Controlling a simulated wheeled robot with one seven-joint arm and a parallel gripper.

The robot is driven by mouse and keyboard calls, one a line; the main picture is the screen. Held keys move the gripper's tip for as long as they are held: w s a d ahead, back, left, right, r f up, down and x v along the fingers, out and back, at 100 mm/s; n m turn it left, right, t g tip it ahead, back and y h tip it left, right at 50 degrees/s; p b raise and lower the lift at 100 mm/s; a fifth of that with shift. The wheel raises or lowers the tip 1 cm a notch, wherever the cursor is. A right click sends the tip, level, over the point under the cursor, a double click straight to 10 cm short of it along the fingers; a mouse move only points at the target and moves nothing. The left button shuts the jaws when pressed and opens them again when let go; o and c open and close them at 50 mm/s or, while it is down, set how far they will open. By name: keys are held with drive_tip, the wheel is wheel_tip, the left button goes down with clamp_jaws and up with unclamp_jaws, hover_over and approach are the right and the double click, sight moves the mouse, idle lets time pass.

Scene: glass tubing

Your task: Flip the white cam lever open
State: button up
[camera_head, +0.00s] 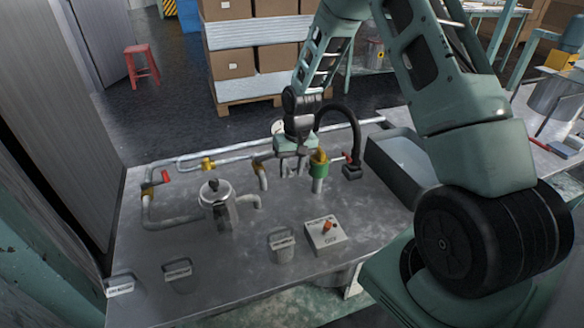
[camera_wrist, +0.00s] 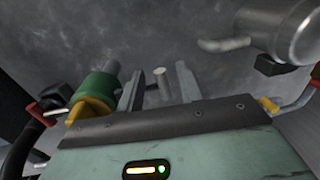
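My gripper (camera_head: 292,168) is over the back middle of the metal table, pointing down. In the wrist view its two fingers (camera_wrist: 158,88) are apart, with a gap on each side of a short grey rod with a pale tip (camera_wrist: 160,76). I cannot tell for sure whether this rod is the white cam lever. Just beside the fingers is a green coupling with a yellow top (camera_head: 319,168); it also shows in the wrist view (camera_wrist: 97,90). A red-handled part (camera_head: 347,157) is right of the coupling. My gripper hides part of the area beneath it.
A metal pot (camera_head: 218,205) with pipes stands left on the table. A black hose (camera_head: 352,140) and grey bin (camera_head: 400,160) are right.

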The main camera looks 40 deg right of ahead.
drive_tip(key=shift+r, duration=0.1)
wheel_tip(320, 180, up, 17)
drive_tip(key=d, duration=0.2)
drive_tip(key=shift+s+p, duration=0.3)
drive_tip(key=shift+p, duration=0.15)
